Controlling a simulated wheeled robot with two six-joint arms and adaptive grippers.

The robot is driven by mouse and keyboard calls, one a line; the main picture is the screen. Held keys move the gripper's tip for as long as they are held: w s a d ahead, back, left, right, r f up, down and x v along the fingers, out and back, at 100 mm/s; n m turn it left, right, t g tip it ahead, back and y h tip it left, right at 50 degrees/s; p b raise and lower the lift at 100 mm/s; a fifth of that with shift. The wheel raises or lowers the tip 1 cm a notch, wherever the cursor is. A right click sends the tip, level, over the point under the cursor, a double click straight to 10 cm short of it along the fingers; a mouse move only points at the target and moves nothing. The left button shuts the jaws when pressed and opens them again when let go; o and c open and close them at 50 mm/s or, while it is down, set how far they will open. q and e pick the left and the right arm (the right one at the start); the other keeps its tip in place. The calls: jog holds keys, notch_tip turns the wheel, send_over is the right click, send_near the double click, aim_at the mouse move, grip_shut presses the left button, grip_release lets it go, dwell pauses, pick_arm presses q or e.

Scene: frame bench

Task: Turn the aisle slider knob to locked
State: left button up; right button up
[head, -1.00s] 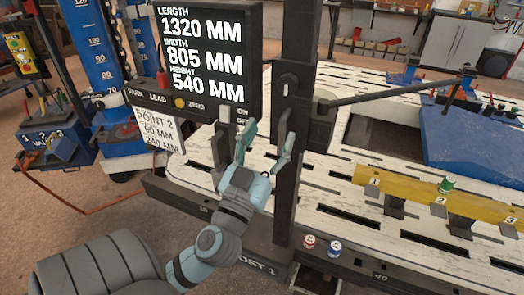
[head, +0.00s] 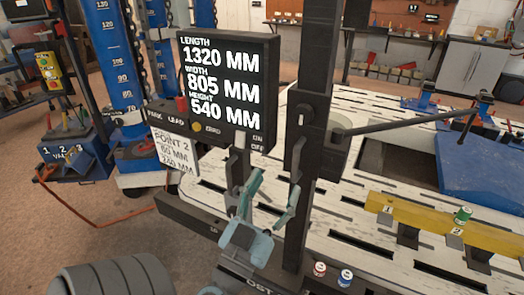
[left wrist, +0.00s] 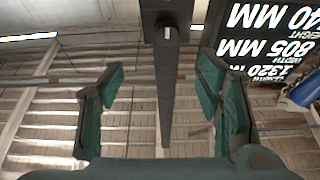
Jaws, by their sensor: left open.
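The aisle slider knob (head: 306,112) is a small dark round knob on the black upright post (head: 308,180), right of the display. In the left wrist view the knob (left wrist: 167,34) shows a short pale upright mark and sits beyond the fingertips, between their lines. Lock lettering is not readable. My left gripper (head: 275,188) is open and empty, below the knob in the head view and in front of the post. Its two green fingers (left wrist: 172,80) are wide apart and touch nothing that I can see. My right gripper is out of view.
The black measuring display (head: 225,85) stands left of the post, with a paper card (head: 174,155) below it. Two small cans (head: 345,277) stand near the post's foot. A slotted white bench (head: 370,260) with a yellow bar (head: 420,215) lies to the right.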

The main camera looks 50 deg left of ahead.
pick_arm(q)
jog(key=v, duration=1.1)
jog(key=shift+r, duration=0.1)
